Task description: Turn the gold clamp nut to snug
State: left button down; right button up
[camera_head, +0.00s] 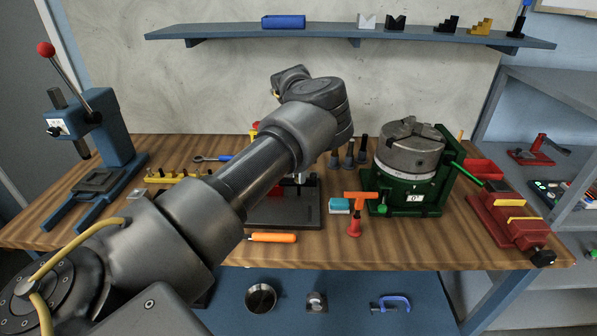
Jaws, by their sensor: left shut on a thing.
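My left arm comes in from the left and crosses the middle of the view, its wrist bent over behind the forearm. My left gripper (298,181) is mostly hidden behind that forearm, above a dark base plate (285,213) on the bench. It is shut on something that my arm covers. I cannot make out the gold clamp nut; the area above the plate is largely blocked. Small red and pale parts show just below the forearm there. My right gripper is not in view.
A blue press (110,140) stands at left. Right of the plate are an orange-handled tool (358,202), a green-based chuck (410,160) and a red vise (510,220). An orange handle (272,237) lies at the front edge. A blue shelf (340,33) runs above.

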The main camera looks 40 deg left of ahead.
pick_arm(q)
jog(key=m+p, duration=0.1)
jog(key=m, duration=0.2)
jog(key=shift+r+m+p, duration=0.2)
jog(key=shift+m+p, duration=0.1)
jog(key=shift+p, duration=0.1)
jog(key=shift+f+m+p, duration=0.1)
jog(key=shift+m+p, duration=1.1)
jog(key=shift+m, duration=0.8)
jog(key=c, duration=1.5)
grip_release()
jog(key=shift+c, duration=0.2)
notch_tip(320, 180, up, 11)
jog(key=b, duration=0.1)
jog(key=shift+f, duration=0.15)
